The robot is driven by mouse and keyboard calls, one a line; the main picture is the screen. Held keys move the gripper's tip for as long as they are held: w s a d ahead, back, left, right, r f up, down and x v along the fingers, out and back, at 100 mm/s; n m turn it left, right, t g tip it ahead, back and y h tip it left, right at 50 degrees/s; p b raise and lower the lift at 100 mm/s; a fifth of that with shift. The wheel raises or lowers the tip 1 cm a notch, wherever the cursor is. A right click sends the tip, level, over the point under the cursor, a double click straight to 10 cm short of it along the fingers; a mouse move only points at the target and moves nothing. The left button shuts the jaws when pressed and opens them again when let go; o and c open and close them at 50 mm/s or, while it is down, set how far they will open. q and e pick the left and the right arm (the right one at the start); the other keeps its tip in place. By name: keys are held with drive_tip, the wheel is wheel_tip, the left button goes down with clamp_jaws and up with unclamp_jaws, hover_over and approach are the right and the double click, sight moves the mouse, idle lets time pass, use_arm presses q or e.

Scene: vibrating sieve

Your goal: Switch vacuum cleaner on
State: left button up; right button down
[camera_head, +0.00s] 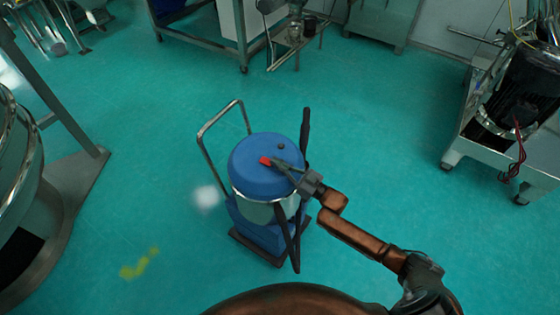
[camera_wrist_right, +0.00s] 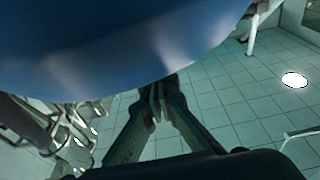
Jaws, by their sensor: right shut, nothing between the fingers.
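The vacuum cleaner (camera_head: 250,160) stands upright on the floor in the middle of the head view. It has a blue lid, a metal drum and a blue base. A red switch (camera_head: 265,161) sits on top of the lid. My right gripper (camera_head: 277,163) is shut and empty, with its tips at or just beside the red switch; I cannot tell whether they touch it. In the right wrist view the shut fingers (camera_wrist_right: 158,92) reach to the edge of the large blue lid (camera_wrist_right: 100,45), which hides the tips and the switch. My left gripper is not in view.
A metal push handle (camera_head: 205,128) rises behind the cleaner, and a dark hose wand (camera_head: 305,130) stands at its right. A large steel machine (camera_head: 25,180) is at the left. A wheeled motor unit (camera_head: 510,100) is at the right.

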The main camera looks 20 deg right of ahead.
drive_tip(key=shift+f, duration=0.4)
drive_tip(key=shift+s+d+f+b, duration=0.15)
drive_tip(key=shift+f+b, duration=0.15)
drive_tip(key=shift+f, duration=0.35)
drive_tip(key=r+p, duration=0.2)
drive_tip(key=r, duration=0.1)
drive_tip(key=s+r+p, duration=0.1)
drive_tip(key=p, duration=0.1)
drive_tip(key=shift+d+r, duration=0.25)
drive_tip(key=shift+d, duration=0.1)
drive_tip(key=s+d+f, duration=0.4)
drive_tip(key=s+d, duration=0.1)
drive_tip(key=s, duration=0.1)
drive_tip(key=shift+s+f+b, duration=0.3)
drive_tip(key=shift+f+b, duration=0.05)
drive_tip(key=shift+b, duration=0.05)
